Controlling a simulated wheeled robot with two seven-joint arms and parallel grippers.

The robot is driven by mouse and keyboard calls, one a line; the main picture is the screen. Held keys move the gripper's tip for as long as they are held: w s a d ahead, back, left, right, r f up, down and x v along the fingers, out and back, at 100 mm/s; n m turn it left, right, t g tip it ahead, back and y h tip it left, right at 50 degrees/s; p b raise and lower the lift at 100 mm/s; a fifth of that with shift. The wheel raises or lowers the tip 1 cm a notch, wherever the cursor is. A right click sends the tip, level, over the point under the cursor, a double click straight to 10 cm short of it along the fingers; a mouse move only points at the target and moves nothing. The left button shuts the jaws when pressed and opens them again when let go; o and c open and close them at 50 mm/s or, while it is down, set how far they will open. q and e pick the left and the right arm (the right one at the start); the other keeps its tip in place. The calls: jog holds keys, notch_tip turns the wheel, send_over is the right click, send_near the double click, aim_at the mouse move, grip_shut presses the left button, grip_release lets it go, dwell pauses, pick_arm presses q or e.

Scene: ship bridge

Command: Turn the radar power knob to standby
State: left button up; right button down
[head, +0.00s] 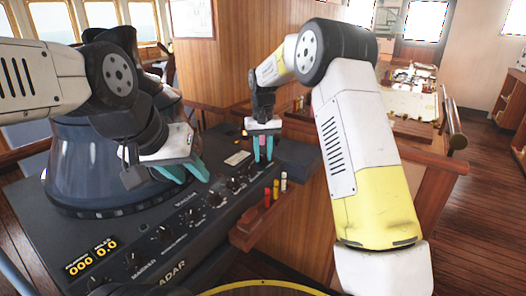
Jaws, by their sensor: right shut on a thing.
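The dark radar console (108,232) has a row of small black knobs along its front edge, among them a knob (215,199) near the middle. I cannot tell which one is the radar power knob, nor read its setting. My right gripper (263,157) points down over the far right part of the console. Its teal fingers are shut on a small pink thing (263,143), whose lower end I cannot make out. My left gripper (195,180) is above the console's middle, behind the knob row. Its teal fingers are apart, with nothing seen between them.
A wooden ledge (246,238) at the console's front right holds red, yellow and white marker-like sticks (275,190). A large dark round housing (100,180) stands on the left of the console. A chart table (410,100) with a wooden rail is at the back right. Wooden floor lies open at right.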

aim_at(263, 156)
dwell(0.3)
jog(key=c, duration=1.1)
grip_release()
jog(key=shift+c, duration=0.2)
jog(key=shift+r, duration=0.1)
notch_tip(263, 156, up, 7)
jog(key=shift+f, duration=0.1)
jog(key=shift+r, duration=0.45)
